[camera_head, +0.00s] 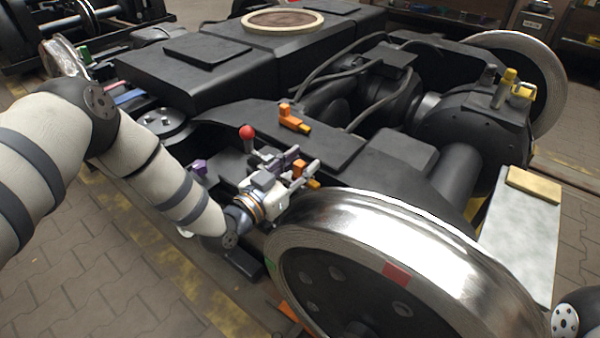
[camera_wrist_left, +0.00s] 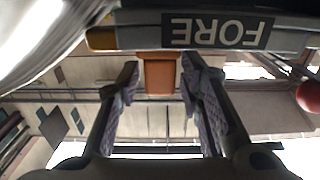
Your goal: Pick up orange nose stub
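An orange nose stub (camera_wrist_left: 160,75) shows in the left wrist view as a short block below a grey bar, between the tips of my left gripper (camera_wrist_left: 160,80). Narrow gaps seem to show on both sides of it, so the fingers look open around it. In the head view the stub (camera_head: 299,168) is a small orange patch among the fingers of my left gripper (camera_head: 306,172), beside the bogie frame behind the near wheel. Its far side is hidden. My right gripper is out of view.
A second orange part (camera_head: 292,118) with a yellow tip lies on the black frame. A red ball knob (camera_head: 247,132) stands close to my left gripper. The large steel wheel (camera_head: 390,250) is just right of it. A bar marked FORE (camera_wrist_left: 217,31) crosses above the fingertips.

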